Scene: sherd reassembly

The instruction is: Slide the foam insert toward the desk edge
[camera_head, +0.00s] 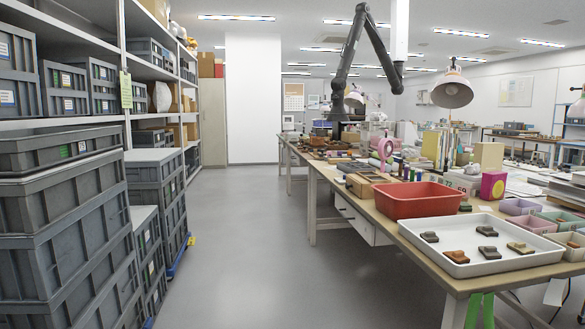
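The desk (425,258) with a pale wood-coloured top runs along the right side. Its long left edge and its near corner are in plain view. I cannot pick out a foam insert for sure among the many small things on the desk. A white tray (411,232) at the near end holds several brown and tan sherds, spaced apart. A red tub (418,200) stands just behind the tray. My gripper is not in view.
Grey crates (60,215) are stacked at the near left, beside shelves (95,122). Clear grey floor (240,230) lies between them and the desk. Pastel trays (528,224) sit right of the white tray. A dark jointed arm (352,40) and a lamp (452,92) rise above the desk.

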